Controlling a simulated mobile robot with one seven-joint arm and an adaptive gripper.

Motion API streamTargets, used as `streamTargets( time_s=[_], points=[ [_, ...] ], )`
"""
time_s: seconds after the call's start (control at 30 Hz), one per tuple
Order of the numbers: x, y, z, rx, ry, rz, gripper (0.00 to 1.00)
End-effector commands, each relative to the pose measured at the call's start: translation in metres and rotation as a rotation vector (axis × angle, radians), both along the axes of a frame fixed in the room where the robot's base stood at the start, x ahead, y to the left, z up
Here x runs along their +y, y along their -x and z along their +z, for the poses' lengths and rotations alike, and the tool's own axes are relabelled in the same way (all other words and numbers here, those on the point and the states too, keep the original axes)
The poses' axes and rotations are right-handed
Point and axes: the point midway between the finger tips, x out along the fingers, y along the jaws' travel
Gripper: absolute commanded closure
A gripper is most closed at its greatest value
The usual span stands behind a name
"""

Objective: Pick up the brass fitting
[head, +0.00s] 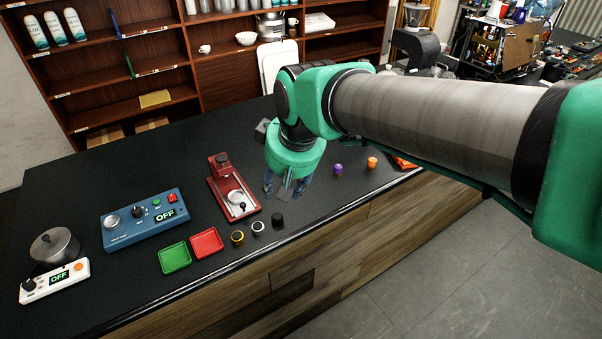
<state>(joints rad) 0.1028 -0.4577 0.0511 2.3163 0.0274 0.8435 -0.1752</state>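A small yellow-brown ring, which looks like the brass fitting (237,238), lies on the black counter near its front edge, right of the red tray. My gripper (285,190) points down over the counter, up and to the right of the brass fitting and apart from it. Its fingers look spread, with nothing visibly held between them. My arm reaches in from the right and hides part of the counter behind it.
A silver ring (258,227) and a black cylinder (277,219) sit just right of the fitting. Red (207,243) and green (174,257) trays lie left. A red brewer device (233,186) stands behind. Purple (338,169) and orange (372,162) pieces lie right.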

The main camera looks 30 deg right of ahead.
Motion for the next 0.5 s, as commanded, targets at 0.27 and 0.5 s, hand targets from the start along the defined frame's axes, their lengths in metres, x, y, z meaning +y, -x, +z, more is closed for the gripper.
streamTargets(
  time_s=[0.27,0.5],
  points=[
    [-0.031,-0.062,0.008,0.061,0.01,0.024,0.57],
    [-0.062,-0.111,0.002,0.107,0.016,0.045,0.57]
  ],
)
